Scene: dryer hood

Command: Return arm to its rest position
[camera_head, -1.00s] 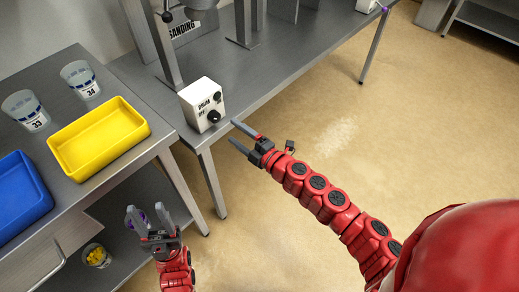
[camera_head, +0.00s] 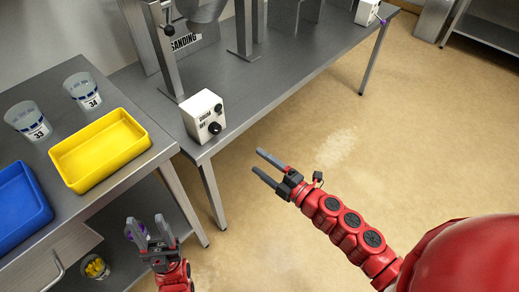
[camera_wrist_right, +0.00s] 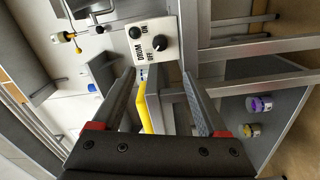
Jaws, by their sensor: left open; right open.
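My right gripper (camera_head: 268,168) is open and empty over the floor, in front of the grey bench's near edge. It is to the right of and below the white control box (camera_head: 204,116) with black knobs. In the right wrist view my right gripper (camera_wrist_right: 165,100) shows its two fingers spread apart with nothing between them, and the control box (camera_wrist_right: 152,47) lies beyond them. My left gripper (camera_head: 152,226) is open at the lower left, fingers pointing up, beside the left table's lower shelf. A small purple item shows just behind its left finger.
The left table holds a yellow tray (camera_head: 150,139), a blue tray (camera_head: 47,213) and two cups numbered 33 (camera_head: 28,119) and 34 (camera_head: 83,92). A container with yellow pieces (camera_head: 96,267) stands on the shelf below. The grey bench (camera_head: 267,87) runs toward the back right. Open floor (camera_head: 400,130) lies right.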

